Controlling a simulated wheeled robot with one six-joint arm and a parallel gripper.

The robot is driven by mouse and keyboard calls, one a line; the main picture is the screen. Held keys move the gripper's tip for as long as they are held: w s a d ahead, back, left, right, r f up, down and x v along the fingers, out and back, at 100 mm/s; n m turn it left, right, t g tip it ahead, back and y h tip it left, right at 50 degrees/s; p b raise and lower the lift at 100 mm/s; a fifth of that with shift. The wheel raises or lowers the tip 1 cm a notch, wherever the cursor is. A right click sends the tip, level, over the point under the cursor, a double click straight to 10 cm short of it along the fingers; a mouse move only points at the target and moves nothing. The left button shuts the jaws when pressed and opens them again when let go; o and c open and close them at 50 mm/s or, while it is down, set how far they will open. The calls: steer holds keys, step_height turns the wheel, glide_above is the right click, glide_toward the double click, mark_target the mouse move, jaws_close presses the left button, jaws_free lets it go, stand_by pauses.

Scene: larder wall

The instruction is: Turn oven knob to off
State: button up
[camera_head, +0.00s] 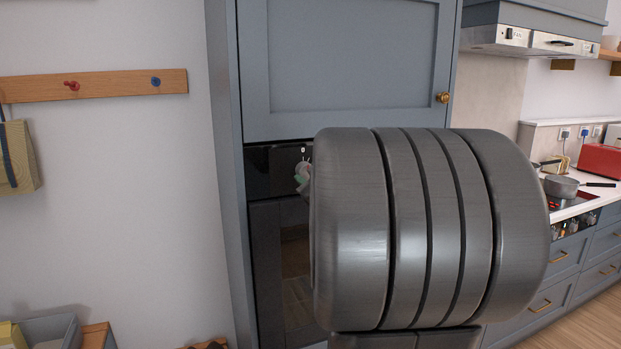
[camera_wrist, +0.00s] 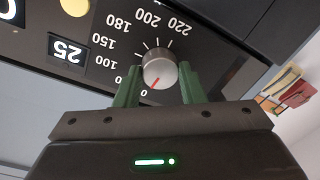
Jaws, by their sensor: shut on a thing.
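The oven knob (camera_wrist: 160,68) is a round silver dial on the black oven panel in the wrist view. Its red mark is at its lower left and points towards the 0 on the printed scale. My gripper (camera_wrist: 159,76) has its green fingers on both sides of the knob and is shut on it. In the head view the black oven (camera_head: 270,173) sits in the tall cabinet. My own arm hides most of its front, and the knob cannot be made out there.
A blue-grey cabinet door (camera_head: 355,55) with a brass knob is above the oven. A wooden peg rail (camera_head: 110,85) hangs on the left wall. At the right, a counter holds a pan (camera_head: 562,187) and a red toaster (camera_head: 600,160).

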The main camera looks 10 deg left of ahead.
steer(key=shift+n, duration=0.6)
steer(key=o, duration=1)
steer(key=shift+s+d, duration=0.1)
steer(key=p+v, duration=0.1)
steer(key=v, duration=1.2)
steer(key=shift+s, duration=0.35)
steer(key=shift+w+r, duration=0.1)
